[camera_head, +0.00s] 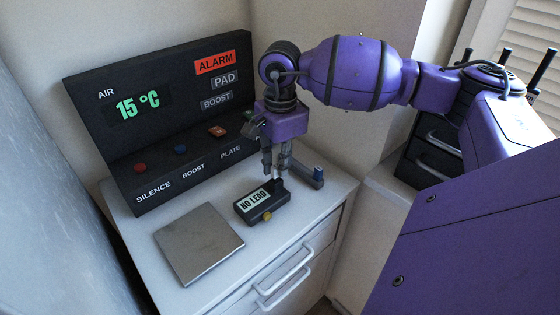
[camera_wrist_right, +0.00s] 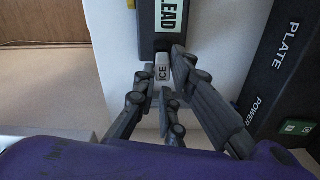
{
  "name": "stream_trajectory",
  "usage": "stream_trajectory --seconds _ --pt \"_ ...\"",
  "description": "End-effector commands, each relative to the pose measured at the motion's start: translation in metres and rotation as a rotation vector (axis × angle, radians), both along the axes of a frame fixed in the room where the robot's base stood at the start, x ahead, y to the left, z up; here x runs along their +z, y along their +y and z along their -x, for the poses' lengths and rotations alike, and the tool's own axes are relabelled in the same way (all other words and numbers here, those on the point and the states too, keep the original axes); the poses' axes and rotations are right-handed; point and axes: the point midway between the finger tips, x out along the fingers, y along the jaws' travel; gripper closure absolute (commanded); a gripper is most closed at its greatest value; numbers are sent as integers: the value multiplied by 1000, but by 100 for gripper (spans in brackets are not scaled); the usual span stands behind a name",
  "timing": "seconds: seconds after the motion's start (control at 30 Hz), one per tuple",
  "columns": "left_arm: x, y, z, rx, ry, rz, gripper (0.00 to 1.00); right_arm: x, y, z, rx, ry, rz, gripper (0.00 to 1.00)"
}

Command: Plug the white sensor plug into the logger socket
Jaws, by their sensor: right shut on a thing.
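The white sensor plug (camera_wrist_right: 165,73), marked ICE, is between the fingers of my right gripper (camera_wrist_right: 163,97). In the head view my right gripper (camera_head: 277,165) points down just above the back end of the logger, shut on the plug. The logger (camera_head: 246,209) is a dark box lying on the white cabinet top; its display reads NO LEAD. It also shows in the wrist view (camera_wrist_right: 148,48), right ahead of the plug. The plug lines up roughly with the logger's near end there; I cannot tell whether they touch. The socket opening is hidden. My left gripper is not in view.
A black console (camera_head: 90,100) with 15 °C, an ALARM sign and several buttons stands behind. A bare metal plate (camera_head: 198,243) lies left of the logger. A grey piece with a blue top (camera_head: 318,173) is close right of my gripper. The cabinet top (camera_head: 140,225) has free room at left.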

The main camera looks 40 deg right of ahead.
Motion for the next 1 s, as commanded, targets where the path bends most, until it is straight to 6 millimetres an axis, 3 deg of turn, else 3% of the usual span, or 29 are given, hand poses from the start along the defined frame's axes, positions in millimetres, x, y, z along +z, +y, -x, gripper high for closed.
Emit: stream_trajectory --seconds 0.33,0.37,0.5,0.83,1.0 --pt "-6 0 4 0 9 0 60 -10 0 0 0 1 0 100" --pt "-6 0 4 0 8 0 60 -9 0 0 0 0 0 88" --pt "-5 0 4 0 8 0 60 -8 0 0 0 0 0 69" --pt "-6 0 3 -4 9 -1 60 -7 0 0 0 -1 0 68" --pt "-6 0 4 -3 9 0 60 12 0 -1 0 -3 0 68"
